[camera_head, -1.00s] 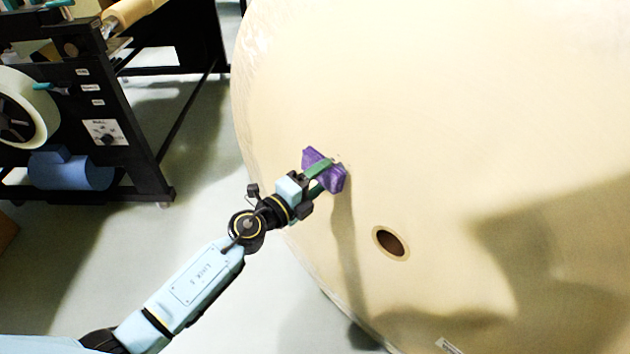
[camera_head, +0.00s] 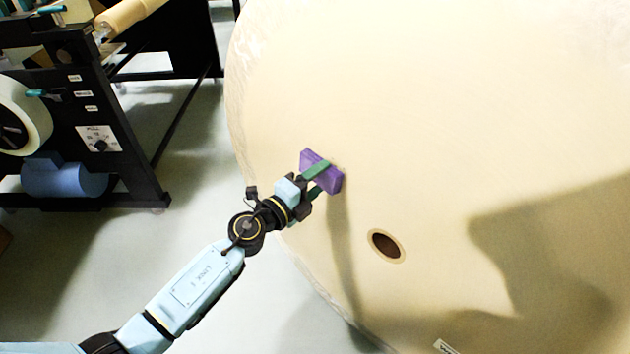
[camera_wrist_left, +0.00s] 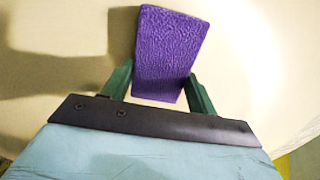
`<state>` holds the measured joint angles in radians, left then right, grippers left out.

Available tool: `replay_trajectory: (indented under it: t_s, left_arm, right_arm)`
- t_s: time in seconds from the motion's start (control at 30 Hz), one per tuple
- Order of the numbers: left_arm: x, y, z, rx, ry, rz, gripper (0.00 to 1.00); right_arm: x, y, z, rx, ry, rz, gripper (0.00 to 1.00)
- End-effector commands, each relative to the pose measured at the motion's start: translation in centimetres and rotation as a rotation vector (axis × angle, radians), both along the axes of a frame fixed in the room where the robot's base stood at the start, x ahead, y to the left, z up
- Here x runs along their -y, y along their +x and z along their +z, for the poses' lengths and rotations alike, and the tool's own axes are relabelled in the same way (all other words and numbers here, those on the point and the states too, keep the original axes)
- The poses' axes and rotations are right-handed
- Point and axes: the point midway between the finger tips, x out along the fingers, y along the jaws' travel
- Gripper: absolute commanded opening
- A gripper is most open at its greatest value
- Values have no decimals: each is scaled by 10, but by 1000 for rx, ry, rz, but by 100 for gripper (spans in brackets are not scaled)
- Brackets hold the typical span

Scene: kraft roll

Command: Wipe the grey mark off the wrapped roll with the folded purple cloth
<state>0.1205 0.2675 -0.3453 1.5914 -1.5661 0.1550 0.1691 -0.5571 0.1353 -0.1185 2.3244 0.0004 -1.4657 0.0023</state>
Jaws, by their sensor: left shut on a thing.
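The wrapped roll (camera_head: 430,130) is a huge tan cylinder, its flat end facing me and filling the right of the head view. My left gripper (camera_head: 318,179) is shut on the folded purple cloth (camera_head: 309,163) and holds it at the roll's face. The cloth also shows in the left wrist view (camera_wrist_left: 170,50), between the green fingers (camera_wrist_left: 160,85), with the roll's tan face (camera_wrist_left: 60,30) behind it. Whether the cloth touches the face I cannot tell for sure. I cannot make out the grey mark; the cloth may hide it. My right gripper is not in view.
A round core hole (camera_head: 386,245) opens in the roll's face, right of and below the cloth. A white label (camera_head: 446,347) is near the bottom edge. A black machine frame (camera_head: 120,150) with a blue cylinder (camera_head: 62,179) stands at left. Grey floor (camera_head: 195,170) lies between.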

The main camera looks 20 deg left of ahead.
Motion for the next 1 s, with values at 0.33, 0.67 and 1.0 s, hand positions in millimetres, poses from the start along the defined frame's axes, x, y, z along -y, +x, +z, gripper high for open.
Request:
replay_trajectory:
  t_s: [0.33,0.67,1.0]
  left_arm:
    - [4,7,0,1,0,0,40]
    - [11,3,1,0,-2,-2,40]
    - [35,-11,1,0,-2,-1,40]
  right_arm:
    - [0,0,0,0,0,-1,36]
    - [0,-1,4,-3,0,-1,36]
    - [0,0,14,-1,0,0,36]
